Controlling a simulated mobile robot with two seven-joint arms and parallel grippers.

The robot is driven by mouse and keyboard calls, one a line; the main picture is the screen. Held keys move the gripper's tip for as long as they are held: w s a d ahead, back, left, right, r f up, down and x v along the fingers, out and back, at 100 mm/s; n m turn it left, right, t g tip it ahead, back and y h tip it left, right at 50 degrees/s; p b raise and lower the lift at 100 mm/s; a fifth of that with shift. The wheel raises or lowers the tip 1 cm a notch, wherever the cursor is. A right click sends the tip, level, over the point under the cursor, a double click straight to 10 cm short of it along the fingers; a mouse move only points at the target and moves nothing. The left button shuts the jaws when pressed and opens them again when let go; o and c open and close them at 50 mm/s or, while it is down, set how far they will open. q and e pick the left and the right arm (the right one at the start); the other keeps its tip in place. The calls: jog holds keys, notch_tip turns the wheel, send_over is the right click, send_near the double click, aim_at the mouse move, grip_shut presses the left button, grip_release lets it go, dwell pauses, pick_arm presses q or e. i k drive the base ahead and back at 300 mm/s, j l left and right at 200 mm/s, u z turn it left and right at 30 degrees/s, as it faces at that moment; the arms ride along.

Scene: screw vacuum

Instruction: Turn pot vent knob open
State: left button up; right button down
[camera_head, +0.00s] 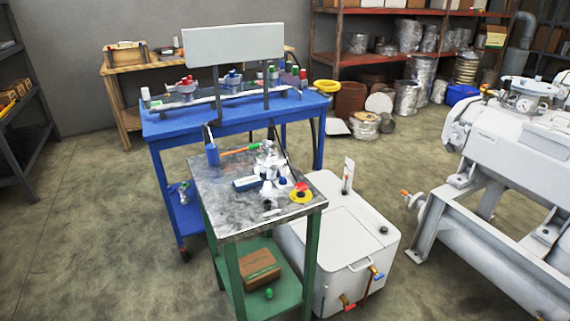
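Neither of my grippers shows in the head view. A small silver metal pot-like device (268,160) stands on the worn metal top of a green-legged cart (225,212). A green piece (254,148) sits beside it, at the end of an orange-red rod (236,152). I cannot tell which small part is the vent knob or how it is turned. A red button on a yellow base (300,192) sits on the cart's right side. A white tank (345,225) stands right of the cart, with a blue-handled valve (377,273) and a red-handled valve (346,302) low in front.
A blue bench (170,128) with a white panel (232,45) stands behind the cart. A large white machine (515,150) fills the right side. A cardboard box (260,268) lies on the cart's lower shelf. The floor at left (90,220) is clear.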

aim_at(283, 180)
jog(key=i+l+u, duration=0.1)
jog(key=i+l, duration=0.4)
jog(key=l, duration=0.2)
jog(key=i+l+u, duration=0.1)
jog(key=l, duration=0.3)
jog(key=i+l, duration=0.15)
jog(key=l, duration=0.25)
jog(key=u, duration=0.05)
